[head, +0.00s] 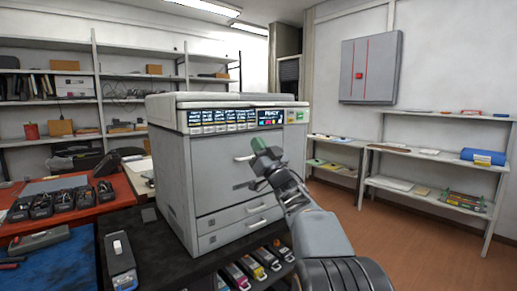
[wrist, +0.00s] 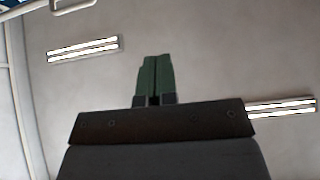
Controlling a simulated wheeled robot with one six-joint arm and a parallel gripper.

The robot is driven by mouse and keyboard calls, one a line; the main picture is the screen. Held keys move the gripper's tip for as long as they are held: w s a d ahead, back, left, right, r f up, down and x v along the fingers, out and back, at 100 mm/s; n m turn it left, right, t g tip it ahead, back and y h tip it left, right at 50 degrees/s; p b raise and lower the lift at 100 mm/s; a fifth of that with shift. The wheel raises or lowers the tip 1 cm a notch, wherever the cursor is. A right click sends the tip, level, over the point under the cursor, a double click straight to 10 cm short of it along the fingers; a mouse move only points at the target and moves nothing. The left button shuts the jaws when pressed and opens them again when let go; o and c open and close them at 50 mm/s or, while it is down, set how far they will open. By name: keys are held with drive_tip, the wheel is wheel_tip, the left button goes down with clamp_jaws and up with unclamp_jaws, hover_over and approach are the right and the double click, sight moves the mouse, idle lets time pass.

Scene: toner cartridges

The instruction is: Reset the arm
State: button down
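My gripper (head: 262,150) is raised in front of the grey printer (head: 225,170), its green fingertips pointing up. In the wrist view, the two green fingers (wrist: 155,80) lie side by side against each other with nothing between them, so it looks shut and empty. My arm rises from the lower right of the head view. Several toner cartridges (head: 255,269) with coloured ends lie in a row low down, below the printer, partly hidden by my arm.
A dark cartridge-like unit (head: 121,262) lies on the black table top left of the printer. An orange-red table (head: 115,208) holds several black devices. Shelves (head: 440,185) stand along the right wall beneath a grey wall cabinet (head: 370,68). The brown floor (head: 400,235) at right is clear.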

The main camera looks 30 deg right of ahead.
drive_tip(key=shift+s+r, duration=0.1)
drive_tip(key=shift+s, duration=0.05)
drive_tip(key=s+a+f+g+h+p, duration=0.1)
drive_tip(key=s+a+f+g+p, duration=0.3)
drive_tip(key=s+g+p, duration=0.3)
drive_tip(key=s+a+f+m+g+h+p, duration=0.1)
drive_tip(key=s+a+f+g+p, duration=0.4)
drive_tip(key=s, duration=0.5)
drive_tip(key=s+a+f+m+g+h+p, duration=0.1)
drive_tip(key=s+a+f+g+h+p, duration=0.2)
drive_tip(key=s+a+f+g+p, duration=0.2)
drive_tip(key=s+a+g+p, duration=0.3)
drive_tip(key=s+g+p, duration=0.1)
drive_tip(key=shift+s+a+f+g+p, duration=0.15)
drive_tip(key=shift+s+a+g+p, duration=0.1)
drive_tip(key=shift+g+p, duration=0.15)
